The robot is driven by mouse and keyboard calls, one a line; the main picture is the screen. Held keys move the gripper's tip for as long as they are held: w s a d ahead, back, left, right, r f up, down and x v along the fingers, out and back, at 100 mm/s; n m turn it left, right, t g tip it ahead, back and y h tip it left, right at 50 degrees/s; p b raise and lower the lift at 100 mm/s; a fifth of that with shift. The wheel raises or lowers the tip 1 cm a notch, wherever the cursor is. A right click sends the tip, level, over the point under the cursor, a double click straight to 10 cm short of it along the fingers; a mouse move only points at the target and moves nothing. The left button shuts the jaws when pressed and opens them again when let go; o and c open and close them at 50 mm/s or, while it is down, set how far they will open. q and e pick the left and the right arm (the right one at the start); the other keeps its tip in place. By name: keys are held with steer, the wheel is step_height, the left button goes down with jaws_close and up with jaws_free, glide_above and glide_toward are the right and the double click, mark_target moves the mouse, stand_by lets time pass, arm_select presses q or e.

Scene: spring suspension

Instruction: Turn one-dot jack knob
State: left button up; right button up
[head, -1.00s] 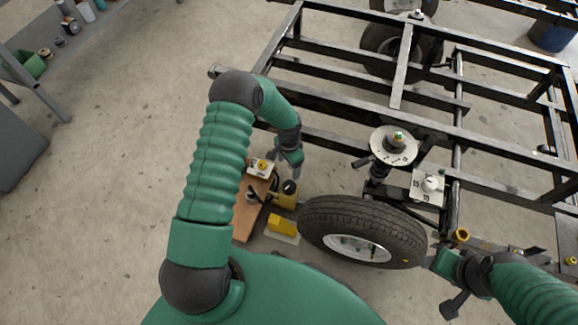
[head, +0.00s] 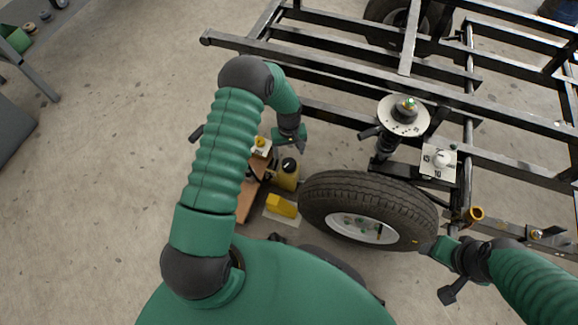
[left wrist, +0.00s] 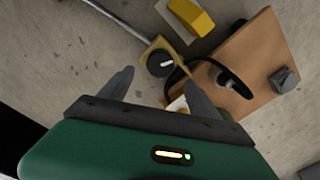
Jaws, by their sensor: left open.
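A yellow jack (head: 287,177) with a round black knob (head: 288,164) stands left of the wheel. In the left wrist view, the black knob (left wrist: 160,63) carries a white mark and sits on a yellow mount just beyond my fingertips. Its dots cannot be made out. A white plate with a yellow knob (head: 260,143) is beside the jack; my fingers partly hide it in the wrist view. My left gripper (head: 291,145) is open and empty above the jack, apart from the black knob. My right gripper (head: 440,268) is right of the wheel; its jaw state is unclear.
The wheel (head: 318,205) stands close right of the jack, under a black frame (head: 340,75). A brown board (head: 245,207) and a yellow block (head: 281,205) lie on the floor.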

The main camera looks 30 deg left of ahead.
arm_select(q)
step_height(320, 180, down, 9)
steer(key=b, duration=0.4)
steer(key=shift+r, duration=0.1)
steer(key=c, duration=1.4)
